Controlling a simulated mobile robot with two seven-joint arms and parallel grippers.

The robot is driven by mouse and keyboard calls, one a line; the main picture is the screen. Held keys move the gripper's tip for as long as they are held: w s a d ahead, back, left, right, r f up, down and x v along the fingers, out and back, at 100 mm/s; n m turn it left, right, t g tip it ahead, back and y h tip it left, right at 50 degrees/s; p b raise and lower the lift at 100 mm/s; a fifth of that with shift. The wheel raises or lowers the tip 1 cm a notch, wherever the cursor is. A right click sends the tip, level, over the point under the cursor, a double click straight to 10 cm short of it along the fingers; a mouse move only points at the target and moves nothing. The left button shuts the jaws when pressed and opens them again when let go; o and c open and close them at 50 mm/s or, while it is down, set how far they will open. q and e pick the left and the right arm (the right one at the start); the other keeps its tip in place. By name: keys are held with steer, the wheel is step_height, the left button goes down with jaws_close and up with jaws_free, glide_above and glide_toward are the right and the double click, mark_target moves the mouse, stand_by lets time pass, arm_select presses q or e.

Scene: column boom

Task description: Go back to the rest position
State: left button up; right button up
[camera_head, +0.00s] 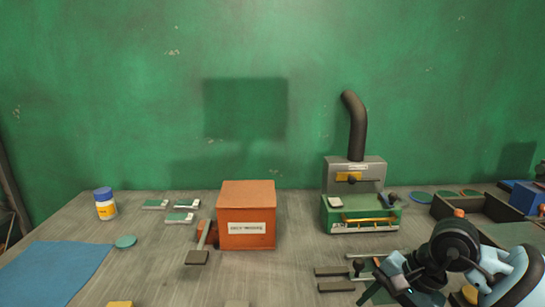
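My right arm comes in from the lower right, and its gripper (393,283) is low over the front right of the bench. Its fingertips are hard to make out against the dark parts around them, so I cannot tell if it is open or shut. I see nothing clearly held in it. My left gripper is not in view.
An orange labelled box (247,205) stands mid-bench. A green and grey unit (360,212) with a black pipe (355,125) stands right of it. Dark bars (338,286) lie beside my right gripper. A dark tray (490,220) is at right. A blue mat (55,270) and white bottle (106,207) are left.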

steer(key=s+a+m+y+p, duration=0.1)
steer(key=s+a+m+y, duration=0.4)
steer(key=a+m+y, duration=0.25)
steer(key=s+a+m+y+p, duration=0.1)
steer(key=s+a+m+y, duration=0.3)
steer(key=a+m+y, duration=0.3)
steer(key=s+d+f+m+t+h+p, duration=0.15)
steer(key=d+f+m+t+h, duration=0.4)
steer(key=m, duration=1.05)
steer(key=s+d+f+m+t+h+p, duration=0.1)
steer(key=s+d+f+m+t+h, duration=0.15)
steer(key=f+m+t+h, duration=0.95)
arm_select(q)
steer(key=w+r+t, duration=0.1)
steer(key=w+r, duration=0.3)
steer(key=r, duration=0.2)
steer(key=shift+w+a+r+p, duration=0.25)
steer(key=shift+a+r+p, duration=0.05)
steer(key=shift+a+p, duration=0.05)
arm_select(e)
steer(key=s+d+f+m+g, duration=0.3)
steer(key=s+f+m+g, duration=0.1)
steer(key=s+m, duration=0.5)
steer(key=s+d+f+m+g, duration=0.3)
steer(key=s+f+m+g, duration=0.2)
steer(key=s+m, duration=0.4)
steer(key=shift+s+d+f+g, duration=0.3)
steer(key=shift+s+d+g, duration=0.1)
steer(key=shift+g, duration=0.15)
